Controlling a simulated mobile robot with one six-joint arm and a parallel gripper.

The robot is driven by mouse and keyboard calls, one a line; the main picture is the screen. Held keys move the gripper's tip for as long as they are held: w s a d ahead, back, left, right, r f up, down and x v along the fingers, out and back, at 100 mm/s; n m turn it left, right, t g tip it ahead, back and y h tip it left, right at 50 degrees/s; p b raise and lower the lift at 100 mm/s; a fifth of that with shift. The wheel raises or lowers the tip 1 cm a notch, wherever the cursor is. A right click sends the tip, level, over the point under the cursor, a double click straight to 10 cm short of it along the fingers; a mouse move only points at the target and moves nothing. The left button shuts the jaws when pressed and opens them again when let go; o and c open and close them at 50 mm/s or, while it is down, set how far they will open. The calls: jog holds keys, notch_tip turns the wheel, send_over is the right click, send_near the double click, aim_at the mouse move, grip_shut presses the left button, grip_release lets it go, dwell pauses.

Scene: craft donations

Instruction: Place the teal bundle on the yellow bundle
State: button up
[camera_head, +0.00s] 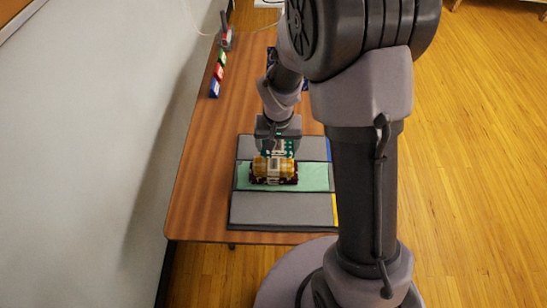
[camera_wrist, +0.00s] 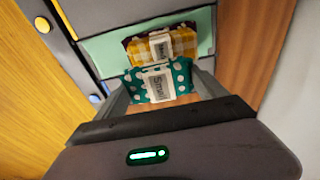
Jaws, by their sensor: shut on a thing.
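The teal bundle (camera_wrist: 138,87) has white dots and a pale label reading "Small". My gripper (camera_wrist: 158,92) is shut on it; in the head view my gripper (camera_head: 277,140) is over the mat, with the teal bundle (camera_head: 268,153) partly hidden beneath it. The yellow bundle (camera_head: 273,163) is checked with a pale label, and it also shows in the wrist view (camera_wrist: 184,42) just beyond the teal one. It rests on a dark maroon bundle (camera_head: 258,179). I cannot tell whether the teal and yellow bundles touch.
The stack is on the green band (camera_head: 316,177) of a grey mat (camera_head: 280,209) on a wooden table (camera_head: 196,180). Small red, green and blue items (camera_head: 218,72) line the table's far left edge. A wall (camera_head: 90,130) runs along the left side.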

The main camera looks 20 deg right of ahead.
jog(key=f, duration=0.1)
jog(key=a+f+b, duration=0.1)
jog(key=s+f+b, duration=0.1)
jog(key=shift+a+f, duration=0.2)
jog(key=shift+f, duration=0.1)
jog(key=shift+w+f, duration=0.15)
jog(key=shift+w, duration=0.05)
jog(key=shift+s, duration=0.1)
jog(key=o, duration=1.3)
notch_tip(320, 180, up, 13)
jog(key=s+p, duration=0.2)
jog(key=p, duration=0.3)
notch_tip(320, 180, up, 8)
jog(key=t, duration=0.1)
send_over(274, 156)
jog(key=s, duration=0.4)
jog(key=s+a+r+t+y+b, duration=0.1)
jog(key=s+r+b, duration=0.1)
jog(key=s, duration=0.5)
jog(key=s+a+r+t+y+b, duration=0.1)
jog(key=s+a+r+t+b, duration=0.1)
jog(key=s, duration=0.4)
jog(key=shift+s+a+r+m+y, duration=0.3)
jog(key=shift+s+r+m, duration=0.1)
jog(key=shift+r, duration=0.2)
